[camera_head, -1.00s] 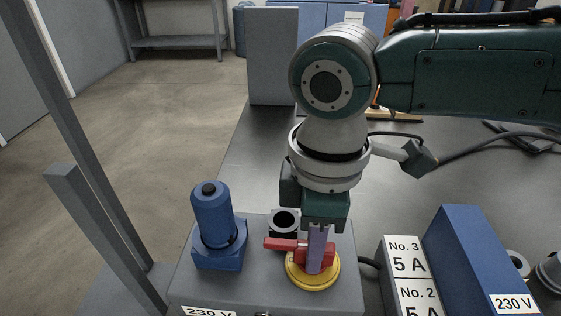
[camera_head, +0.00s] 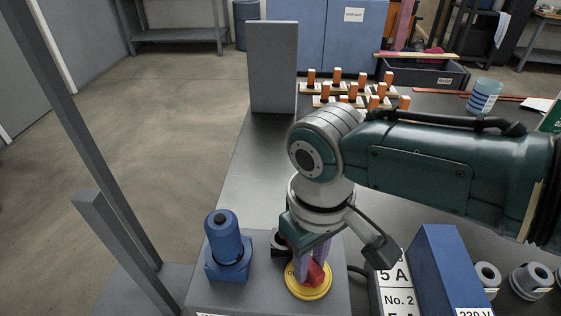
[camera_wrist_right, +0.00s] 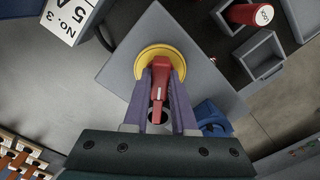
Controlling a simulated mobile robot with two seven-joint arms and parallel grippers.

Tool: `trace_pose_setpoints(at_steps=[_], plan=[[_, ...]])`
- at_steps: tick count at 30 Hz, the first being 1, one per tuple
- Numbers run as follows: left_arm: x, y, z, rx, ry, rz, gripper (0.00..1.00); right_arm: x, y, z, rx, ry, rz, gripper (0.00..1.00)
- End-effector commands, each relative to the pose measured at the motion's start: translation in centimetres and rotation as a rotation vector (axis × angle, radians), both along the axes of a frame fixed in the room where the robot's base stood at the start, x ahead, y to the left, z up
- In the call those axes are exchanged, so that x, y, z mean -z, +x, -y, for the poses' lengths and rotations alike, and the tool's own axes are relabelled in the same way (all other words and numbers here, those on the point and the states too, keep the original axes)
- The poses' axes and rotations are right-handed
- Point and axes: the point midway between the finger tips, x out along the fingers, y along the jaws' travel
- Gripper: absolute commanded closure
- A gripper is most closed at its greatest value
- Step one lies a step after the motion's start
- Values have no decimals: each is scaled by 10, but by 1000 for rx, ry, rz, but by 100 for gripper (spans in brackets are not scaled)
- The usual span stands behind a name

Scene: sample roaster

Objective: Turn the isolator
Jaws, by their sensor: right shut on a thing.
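The isolator has a red handle (camera_head: 317,275) on a round yellow plate (camera_head: 309,291), set on top of a grey box (camera_head: 215,298). In the right wrist view the red handle (camera_wrist_right: 159,75) lies lengthwise between my purple fingers, over the yellow plate (camera_wrist_right: 177,52). My right gripper (camera_head: 314,266) comes down from above and is shut on the handle. In the head view its fingers and palm hide part of the handle. My left gripper is not in view.
A blue plug (camera_head: 226,245) stands upright on the box, left of the isolator. A numbered white-faced block (camera_head: 396,290) and a blue block (camera_head: 450,270) stand to the right. Bare tabletop (camera_head: 262,190) lies behind.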

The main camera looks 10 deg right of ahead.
Motion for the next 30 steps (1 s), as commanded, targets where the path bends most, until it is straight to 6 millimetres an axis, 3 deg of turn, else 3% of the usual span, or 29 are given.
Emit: trace_pose_setpoints(at_steps=[15,30], plan=[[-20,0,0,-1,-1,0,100,-1,0,-1,456,3,-2,100],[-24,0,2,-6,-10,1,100,-1,1,-1,658,2,0,100]])
